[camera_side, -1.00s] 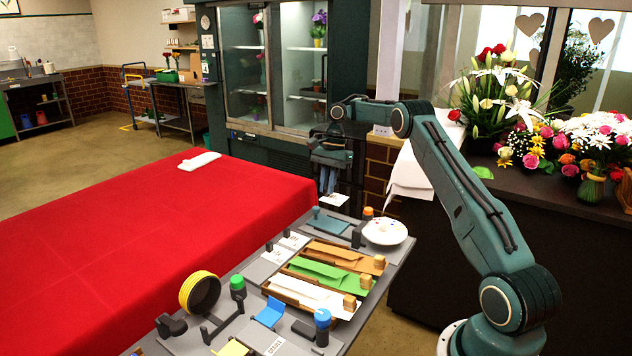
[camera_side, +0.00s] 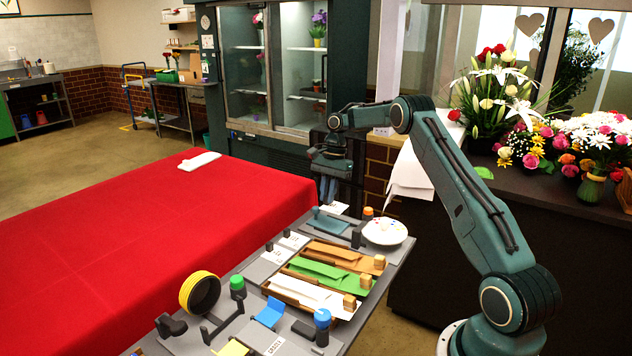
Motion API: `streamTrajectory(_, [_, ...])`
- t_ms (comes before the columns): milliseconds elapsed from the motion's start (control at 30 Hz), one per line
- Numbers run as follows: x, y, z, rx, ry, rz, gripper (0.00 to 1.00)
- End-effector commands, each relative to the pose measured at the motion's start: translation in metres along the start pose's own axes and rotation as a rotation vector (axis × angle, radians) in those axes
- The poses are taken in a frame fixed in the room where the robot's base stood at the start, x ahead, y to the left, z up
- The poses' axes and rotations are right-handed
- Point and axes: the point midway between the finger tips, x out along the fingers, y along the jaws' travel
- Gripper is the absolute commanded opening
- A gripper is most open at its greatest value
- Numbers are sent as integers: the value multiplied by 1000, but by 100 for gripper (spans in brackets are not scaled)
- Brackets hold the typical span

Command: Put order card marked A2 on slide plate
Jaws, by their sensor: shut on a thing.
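My gripper (camera_side: 329,190) is beyond the far end of the grey work table, pointing down. It is shut on a small white card (camera_side: 338,208), held flat at the fingertips. The marking on this card is too small to read. A flat teal plate (camera_side: 331,224) with an upright knob lies at the table's far end, just below the card in the picture; it may be the slide plate. The card looks to be above or just behind the plate; I cannot tell the gap. Two other white cards (camera_side: 294,240) lie on the grey table, left of the paper trays.
A white round dish (camera_side: 384,232) and an orange-capped item (camera_side: 367,213) stand right of the teal plate. Orange, green and white paper trays (camera_side: 331,273) fill the table's middle. A yellow tape roll (camera_side: 199,291) stands nearer. A red-covered table (camera_side: 140,235) lies left.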

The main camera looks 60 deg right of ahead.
Motion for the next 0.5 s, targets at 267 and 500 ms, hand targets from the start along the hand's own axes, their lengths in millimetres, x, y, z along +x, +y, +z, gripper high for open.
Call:
streamTrajectory(267, [20, 0, -5, 0, -1, 0, 0])
streamTrajectory(500, [36, 0, -10, 1, -1, 1, 0])
